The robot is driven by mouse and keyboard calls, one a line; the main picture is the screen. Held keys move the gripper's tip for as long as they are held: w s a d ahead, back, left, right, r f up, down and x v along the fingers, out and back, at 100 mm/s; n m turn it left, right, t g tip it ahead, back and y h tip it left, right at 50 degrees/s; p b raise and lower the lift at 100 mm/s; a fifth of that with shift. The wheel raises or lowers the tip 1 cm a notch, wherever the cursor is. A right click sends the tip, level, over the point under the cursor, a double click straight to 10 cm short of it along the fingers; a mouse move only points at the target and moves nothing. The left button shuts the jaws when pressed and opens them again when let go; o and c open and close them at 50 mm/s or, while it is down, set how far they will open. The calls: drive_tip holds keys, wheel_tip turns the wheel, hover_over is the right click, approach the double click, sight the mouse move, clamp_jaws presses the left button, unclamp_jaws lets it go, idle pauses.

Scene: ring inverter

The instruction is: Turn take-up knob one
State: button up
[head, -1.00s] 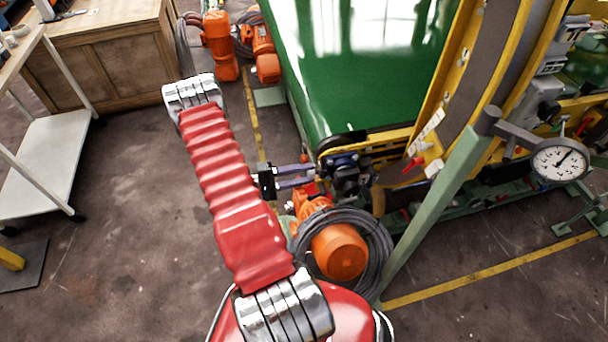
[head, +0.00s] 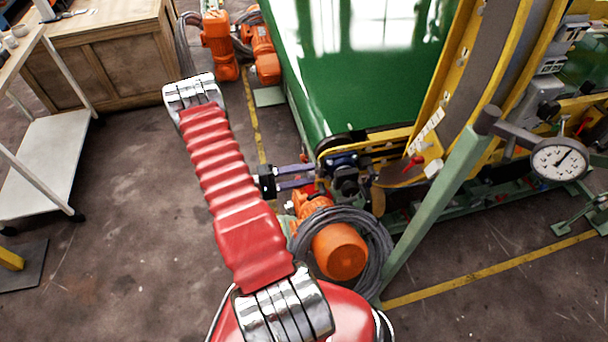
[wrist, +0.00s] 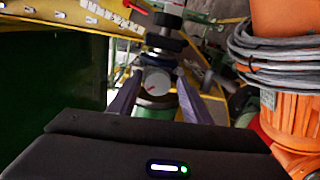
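A small round grey knob face with a red mark (wrist: 157,82) shows in the wrist view, straight ahead of my gripper (wrist: 158,84). The two purple-grey fingers stand apart, one on each side of it; I see no clear contact. A green cylindrical part (wrist: 158,110) lies below it, between the fingers. In the head view my gripper (head: 313,176) points right, with its fingertips at the dark mechanism (head: 347,178) on the near corner of the green belt (head: 365,75). The knob face cannot be made out there. Which numbered knob this is cannot be read.
An orange motor (head: 339,250) with coiled grey cable sits just below my gripper; it also fills the right of the wrist view (wrist: 290,100). A green post (head: 437,205) with a dial gauge (head: 559,160) stands to the right.

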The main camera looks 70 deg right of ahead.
drive_tip(key=shift+o, duration=0.6)
drive_tip(key=shift+w+r, duration=0.1)
drive_tip(key=shift+w, duration=0.1)
drive_tip(key=shift+w+a, duration=0.15)
drive_tip(key=shift+w, duration=0.1)
drive_tip(key=v, duration=1.3)
drive_tip(key=n, duration=1.7)
drive_tip(key=shift+w+a+n, duration=0.15)
drive_tip(key=shift+w+n, duration=0.05)
drive_tip(key=shift+n, duration=0.2)
